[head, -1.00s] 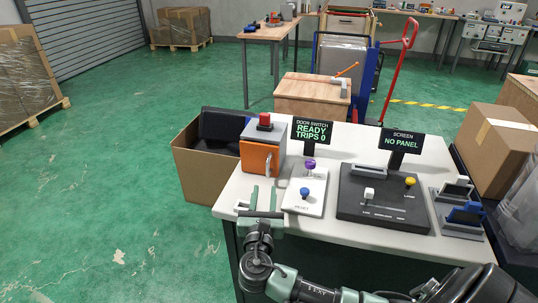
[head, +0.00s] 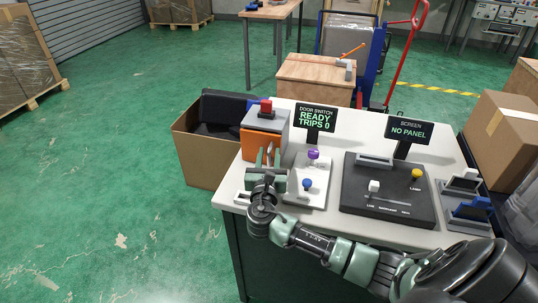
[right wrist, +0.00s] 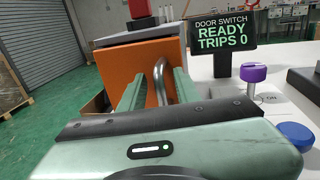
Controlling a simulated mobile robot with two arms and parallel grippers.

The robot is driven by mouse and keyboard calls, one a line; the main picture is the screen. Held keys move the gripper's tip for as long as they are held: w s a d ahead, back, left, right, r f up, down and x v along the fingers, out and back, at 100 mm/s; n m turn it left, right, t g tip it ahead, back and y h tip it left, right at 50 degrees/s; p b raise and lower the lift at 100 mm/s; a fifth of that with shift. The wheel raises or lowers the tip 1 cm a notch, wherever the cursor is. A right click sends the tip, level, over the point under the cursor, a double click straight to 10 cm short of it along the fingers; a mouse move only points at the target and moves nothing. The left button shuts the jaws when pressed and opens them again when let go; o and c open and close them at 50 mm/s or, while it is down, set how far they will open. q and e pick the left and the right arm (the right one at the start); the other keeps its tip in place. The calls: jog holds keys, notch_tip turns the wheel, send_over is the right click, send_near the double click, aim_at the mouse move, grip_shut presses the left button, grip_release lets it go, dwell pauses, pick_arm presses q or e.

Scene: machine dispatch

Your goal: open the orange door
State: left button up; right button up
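The orange door (head: 258,146) is on the front of a grey box (head: 266,117) with a red button on top, at the left back of the white table. It looks closed. In the right wrist view the door (right wrist: 116,66) carries a curved metal handle (right wrist: 160,82). My right gripper (head: 269,157) is at the door front. In the wrist view its two green fingers (right wrist: 160,90) stand either side of the handle, with gaps showing, so it is open. Whether a finger touches the door is unclear. My left gripper is out of view.
A white panel (head: 318,190) with purple and blue knobs stands right of the box. A "READY TRIPS 0" sign (head: 315,118) is behind it. A black console (head: 390,192) lies further right. A cardboard box (head: 190,153) stands left of the table.

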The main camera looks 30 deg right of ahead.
grip_shut()
dwell(1.4)
